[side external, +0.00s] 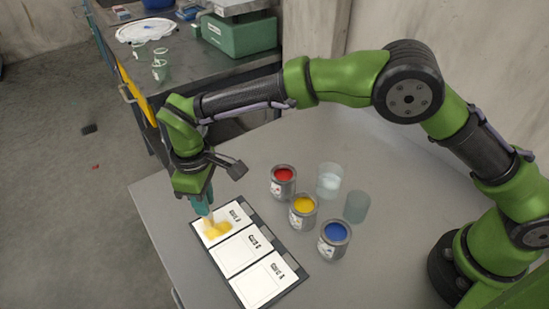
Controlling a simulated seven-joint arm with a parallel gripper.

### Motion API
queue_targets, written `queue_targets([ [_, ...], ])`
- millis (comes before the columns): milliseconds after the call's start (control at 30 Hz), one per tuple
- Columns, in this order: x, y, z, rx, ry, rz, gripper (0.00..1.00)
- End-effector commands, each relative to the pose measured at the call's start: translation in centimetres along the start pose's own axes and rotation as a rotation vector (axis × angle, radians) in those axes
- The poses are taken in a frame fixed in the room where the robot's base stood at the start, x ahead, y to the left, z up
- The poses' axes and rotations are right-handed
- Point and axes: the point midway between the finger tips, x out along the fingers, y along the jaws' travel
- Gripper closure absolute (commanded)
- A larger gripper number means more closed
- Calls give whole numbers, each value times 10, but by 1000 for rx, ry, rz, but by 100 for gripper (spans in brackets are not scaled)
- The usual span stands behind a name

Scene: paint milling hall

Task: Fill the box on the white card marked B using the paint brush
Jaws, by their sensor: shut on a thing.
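My gripper (203,203) is at the left of the table, pointing down over the topmost of three white cards, and is shut on the paint brush. The brush's pale lower part (210,221) shows below the jaws, its tip at a yellow paint patch (218,231) on the topmost card (238,222). I cannot tell if the tip touches the card. The patch covers part of that card's box. The middle card (239,255) and the bottom card (266,283) look unpainted. The card letters are too small to read surely.
Open cans of red (283,183), yellow (303,211) and blue paint (334,240) stand right of the cards. Behind them stand a clear glass with liquid (329,181) and a greenish glass (356,207). The table's front left is clear. A separate bench holds a green device (240,35).

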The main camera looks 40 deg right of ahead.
Motion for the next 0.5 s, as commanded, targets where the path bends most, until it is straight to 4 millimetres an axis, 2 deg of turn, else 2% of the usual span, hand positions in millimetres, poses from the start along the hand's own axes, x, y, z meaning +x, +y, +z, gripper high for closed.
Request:
queue_targets([
  [433,0,29,30,3,-2,-1,100],
  [500,1,22,22,-2,-1,0,100],
])
